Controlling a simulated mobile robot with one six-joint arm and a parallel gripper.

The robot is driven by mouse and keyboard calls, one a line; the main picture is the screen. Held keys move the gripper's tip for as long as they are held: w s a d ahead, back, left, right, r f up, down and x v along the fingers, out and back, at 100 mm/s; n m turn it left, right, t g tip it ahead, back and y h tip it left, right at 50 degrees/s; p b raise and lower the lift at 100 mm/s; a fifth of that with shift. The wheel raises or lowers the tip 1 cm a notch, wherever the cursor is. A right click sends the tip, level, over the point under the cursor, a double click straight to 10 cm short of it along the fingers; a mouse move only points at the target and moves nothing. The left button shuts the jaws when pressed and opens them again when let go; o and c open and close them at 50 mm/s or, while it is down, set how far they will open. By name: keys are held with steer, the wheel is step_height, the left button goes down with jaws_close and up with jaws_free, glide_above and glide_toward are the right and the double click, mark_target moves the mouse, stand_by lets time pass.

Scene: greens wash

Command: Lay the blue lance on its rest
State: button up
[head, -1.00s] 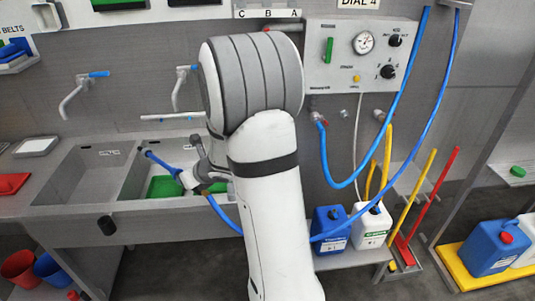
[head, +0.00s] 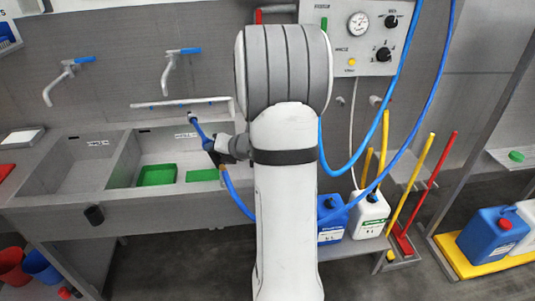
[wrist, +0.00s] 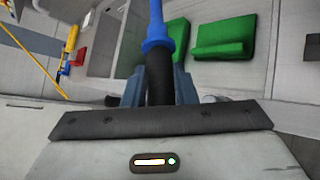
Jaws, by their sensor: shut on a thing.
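The blue lance (head: 199,129) is held in my gripper (head: 219,148) above the back of the right basin, its tip raised toward the wall. In the wrist view, the gripper (wrist: 159,88) is shut around the lance's dark grip (wrist: 159,72), and the blue barrel (wrist: 155,32) points away from me. A blue hose (head: 234,196) hangs from the lance over the basin's front. A pale horizontal bar (head: 170,104) on the wall looks like the rest. The lance tip is just below it in the picture; whether they touch, I cannot tell.
Green blocks (head: 157,174) lie in the right basin (head: 135,196). Two blue-handled taps (head: 184,52) project from the wall at left. Blue hoses (head: 407,145) hang at right near the dial panel (head: 347,38). Canisters (head: 370,214) stand on a low shelf. My arm hides part of the wall.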

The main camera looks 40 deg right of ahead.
steer(key=s+d+m+t+b, duration=0.2)
steer(key=s+d+m, duration=0.2)
steer(key=d, duration=0.2)
steer(key=s+d+m+t+h+b, duration=0.1)
steer(key=s+d+m+t+b, duration=0.2)
steer(key=d, duration=0.4)
steer(key=shift+s+m, duration=0.45)
steer(key=shift+m, duration=0.55)
steer(key=shift+s+a+f+h+b, duration=0.1)
steer(key=shift+f+h+b, duration=0.25)
steer(key=shift+b, duration=0.8)
step_height(320, 180, down, 8)
steer(key=b, duration=0.9)
steer(key=shift+f, duration=0.1)
steer(key=o, duration=0.7)
steer(key=shift+s+d+r, duration=0.15)
steer(key=shift+s, duration=1.8)
steer(key=shift+s+d+r, duration=0.1)
steer(key=shift+s+d, duration=0.05)
steer(key=shift+s, duration=1.8)
